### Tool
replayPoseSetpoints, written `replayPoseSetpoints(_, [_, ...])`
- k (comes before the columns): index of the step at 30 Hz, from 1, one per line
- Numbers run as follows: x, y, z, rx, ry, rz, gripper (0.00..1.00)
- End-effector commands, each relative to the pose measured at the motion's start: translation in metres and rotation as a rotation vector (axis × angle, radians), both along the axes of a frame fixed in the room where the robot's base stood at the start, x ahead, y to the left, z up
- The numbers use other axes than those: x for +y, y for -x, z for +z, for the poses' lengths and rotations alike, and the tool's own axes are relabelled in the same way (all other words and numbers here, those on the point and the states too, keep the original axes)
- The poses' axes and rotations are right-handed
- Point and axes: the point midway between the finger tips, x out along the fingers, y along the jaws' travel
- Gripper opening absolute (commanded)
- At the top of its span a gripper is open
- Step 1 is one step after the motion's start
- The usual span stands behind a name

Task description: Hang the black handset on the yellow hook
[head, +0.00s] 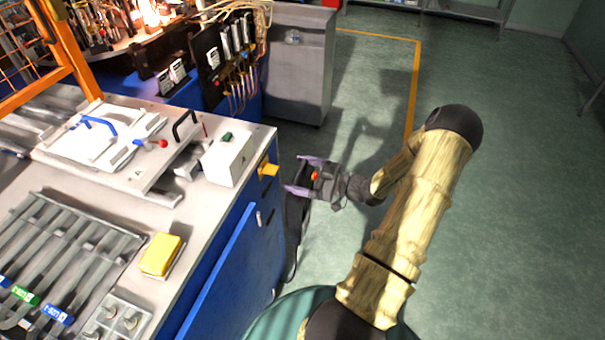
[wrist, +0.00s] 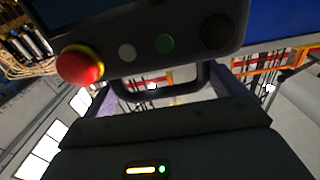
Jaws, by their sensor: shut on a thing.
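The black handset (head: 296,210) is held in my gripper (head: 303,175), beside the blue cabinet, with a dark cable hanging toward the floor. In the wrist view the handset (wrist: 190,45) is close up, with a red button, small white and green buttons and a loop handle. My gripper's purple fingers stand on both sides of that handle. The yellow hook (head: 267,169) sticks out from the cabinet's side near its top, just left of my gripper. The handset and hook look apart. The hook cannot be made out in the wrist view.
The blue cabinet (head: 225,275) has a pale worktop with a white box (head: 229,160), a yellow sponge-like block (head: 161,254) and trays. A grey cabinet (head: 297,70) stands behind. The green floor to the right is clear.

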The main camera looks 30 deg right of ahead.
Motion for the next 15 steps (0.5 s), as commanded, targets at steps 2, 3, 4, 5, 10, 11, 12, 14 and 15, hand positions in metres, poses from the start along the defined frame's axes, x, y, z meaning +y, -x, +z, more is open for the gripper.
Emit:
replayPoseSetpoints(2, [0.0,-0.002,0.001,-0.004,-0.001,-0.002,0.23])
replayPoseSetpoints(3, [0.0,-0.003,0.001,-0.004,-0.001,-0.003,0.23])
replayPoseSetpoints(4, [0.001,-0.004,0.001,-0.004,-0.001,-0.004,0.23])
replayPoseSetpoints(5, [0.002,-0.005,0.001,-0.004,-0.001,-0.004,0.23])
replayPoseSetpoints(10, [0.006,-0.01,0.0,-0.004,-0.001,-0.005,0.23])
replayPoseSetpoints(11, [0.007,-0.011,0.0,-0.004,-0.001,-0.005,0.23])
replayPoseSetpoints(12, [0.008,-0.013,0.0,-0.004,-0.001,-0.004,0.23])
replayPoseSetpoints(14, [0.01,-0.015,0.0,-0.004,-0.001,-0.004,0.23])
replayPoseSetpoints(15, [0.011,-0.016,-0.001,-0.004,-0.001,-0.003,0.23])
